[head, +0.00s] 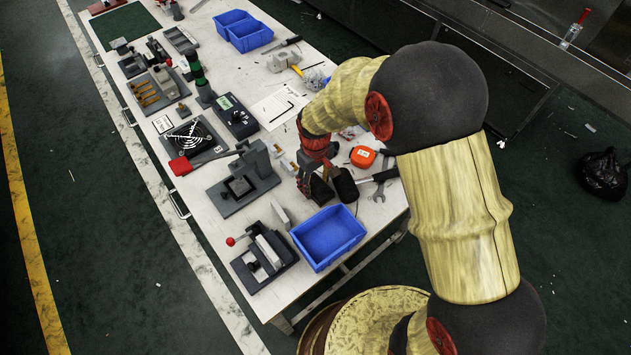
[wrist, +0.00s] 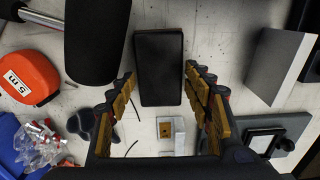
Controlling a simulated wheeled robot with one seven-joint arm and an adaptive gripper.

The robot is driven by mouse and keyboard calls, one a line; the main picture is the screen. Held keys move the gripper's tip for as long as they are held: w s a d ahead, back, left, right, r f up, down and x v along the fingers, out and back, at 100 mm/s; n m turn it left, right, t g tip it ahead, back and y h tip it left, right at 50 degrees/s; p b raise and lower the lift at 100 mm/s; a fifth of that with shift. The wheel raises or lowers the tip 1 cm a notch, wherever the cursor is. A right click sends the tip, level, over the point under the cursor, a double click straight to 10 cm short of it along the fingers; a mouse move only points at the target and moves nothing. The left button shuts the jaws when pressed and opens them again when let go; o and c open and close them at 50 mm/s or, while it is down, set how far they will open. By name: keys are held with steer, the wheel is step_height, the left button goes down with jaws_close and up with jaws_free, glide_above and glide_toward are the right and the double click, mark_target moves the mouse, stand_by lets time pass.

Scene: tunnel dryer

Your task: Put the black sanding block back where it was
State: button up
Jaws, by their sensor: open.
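The black sanding block (wrist: 159,68) is a dark rectangular block in the upper middle of the wrist view. In the head view it is the dark shape (head: 321,191) just below my gripper (head: 312,172), partly hidden by it. In the wrist view my gripper (wrist: 164,108) is open. Its two orange-padded fingers are on either side of the block's near end, with a gap showing at each side. I cannot tell how high the fingers are above the table.
A black rounded object (wrist: 97,40) stands close left of the block. An orange tape measure (wrist: 27,73) lies farther left. A grey block (wrist: 282,65) and a grey fixture (wrist: 290,125) are to the right. A blue bin (head: 328,238) stands near the table's front end.

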step_height(320, 180, up, 12)
steer(key=p, duration=0.4)
step_height(320, 180, up, 10)
steer(key=m+t, duration=0.2)
glide_above(315, 185)
steer(key=s+d, duration=0.3)
steer(key=d, duration=0.2)
steer(key=s+d+r+m+t, duration=0.1)
steer(key=s+d+r+m, duration=0.1)
steer(key=s+d+r, duration=0.3)
steer(key=s+d+r+m+t, duration=0.2)
steer(key=s+d+r, duration=0.3)
steer(key=s, duration=0.7)
step_height(315, 185, up, 3)
steer(key=shift+s+f+m+t, duration=0.1)
steer(key=shift+s+m+t, duration=0.2)
steer(key=shift+s+m, duration=0.1)
